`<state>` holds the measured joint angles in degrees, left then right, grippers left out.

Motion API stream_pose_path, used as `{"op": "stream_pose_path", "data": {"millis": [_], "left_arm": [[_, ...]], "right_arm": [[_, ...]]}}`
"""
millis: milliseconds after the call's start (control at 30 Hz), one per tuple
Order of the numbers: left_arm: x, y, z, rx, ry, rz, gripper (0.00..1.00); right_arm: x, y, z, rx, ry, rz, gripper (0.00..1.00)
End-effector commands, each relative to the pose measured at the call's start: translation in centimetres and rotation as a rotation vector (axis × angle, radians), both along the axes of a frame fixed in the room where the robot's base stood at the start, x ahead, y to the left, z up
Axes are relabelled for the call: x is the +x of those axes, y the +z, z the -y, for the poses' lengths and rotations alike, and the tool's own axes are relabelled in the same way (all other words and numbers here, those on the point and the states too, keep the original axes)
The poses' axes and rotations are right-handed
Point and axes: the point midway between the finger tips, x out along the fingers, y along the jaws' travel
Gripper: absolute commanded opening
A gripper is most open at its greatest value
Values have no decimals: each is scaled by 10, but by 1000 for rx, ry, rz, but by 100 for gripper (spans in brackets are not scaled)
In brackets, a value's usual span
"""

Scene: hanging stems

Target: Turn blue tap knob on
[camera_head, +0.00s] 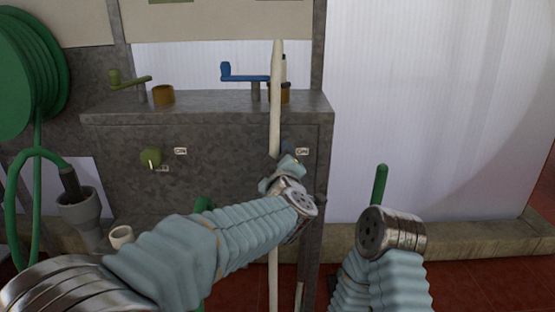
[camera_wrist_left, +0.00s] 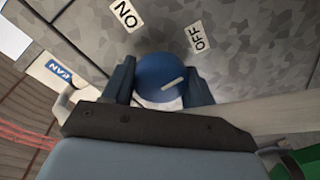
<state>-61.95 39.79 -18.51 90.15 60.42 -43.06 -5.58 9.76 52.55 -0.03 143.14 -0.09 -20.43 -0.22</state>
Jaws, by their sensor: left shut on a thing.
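The blue tap knob (camera_wrist_left: 160,72) is a round knob with a pale pointer mark, on the grey metal panel. In the left wrist view an ON label (camera_wrist_left: 126,15) and an OFF label (camera_wrist_left: 196,36) sit beyond it, left and right. My left gripper (camera_wrist_left: 160,88) has one dark finger on each side of the knob and is shut on it. In the head view my left gripper (camera_head: 284,172) hides most of the knob, and the ON label (camera_head: 302,152) shows to its right. My right arm is at the lower right; its gripper is not visible.
A pale upright pole (camera_head: 276,100) stands in front of the panel, close to my left gripper. A green knob (camera_head: 151,157) is on the panel's left. A blue lever (camera_head: 245,77) and an olive lever (camera_head: 130,82) stand on top. A green hose (camera_head: 35,70) hangs left.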

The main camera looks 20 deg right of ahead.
Motion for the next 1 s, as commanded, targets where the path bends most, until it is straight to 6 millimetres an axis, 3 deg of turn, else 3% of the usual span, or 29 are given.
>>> {"op": "stream_pose_path", "data": {"millis": [1000], "left_arm": [[1, -5, -2, -870, 2, -249, 27]], "right_arm": [[-2, -42, -4, 11, 7, -8, 43]]}}
